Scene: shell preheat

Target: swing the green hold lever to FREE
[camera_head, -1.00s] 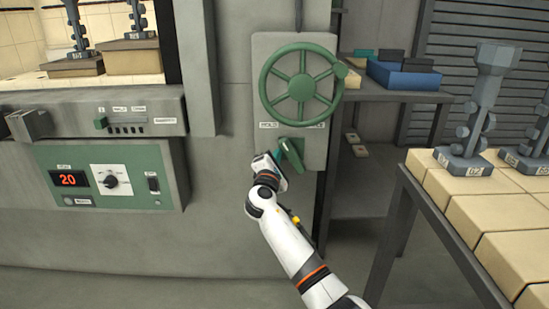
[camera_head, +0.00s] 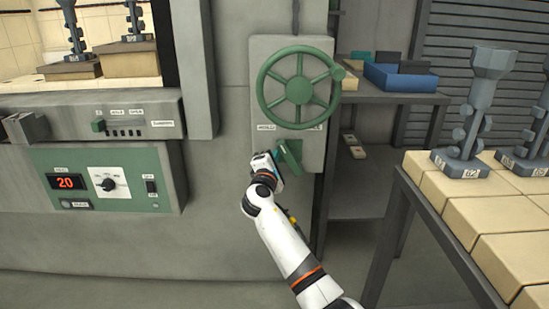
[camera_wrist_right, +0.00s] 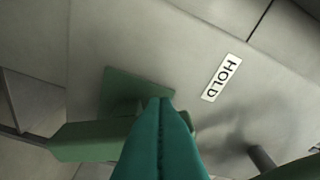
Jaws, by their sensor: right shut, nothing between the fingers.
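The green hold lever (camera_head: 291,157) hangs from its pivot on the grey wall panel, below the handwheel. Its free end points down and slightly right in the head view. A HOLD label (camera_head: 266,127) sits at the upper left of the pivot; the label on the right is too small to read. My right gripper (camera_head: 274,156) is shut and empty, just left of the lever. In the right wrist view its teal fingers (camera_wrist_right: 161,135) are together, and the lever (camera_wrist_right: 85,140) passes close beside them; I cannot tell whether they touch. My left gripper is not in view.
The green handwheel (camera_head: 299,88) is right above the lever. A table (camera_head: 425,215) with blocks and grey shell trees stands at the right. A shelf (camera_head: 385,95) with a blue bin is behind. The oven control panel (camera_head: 105,180) reads 20 at the left.

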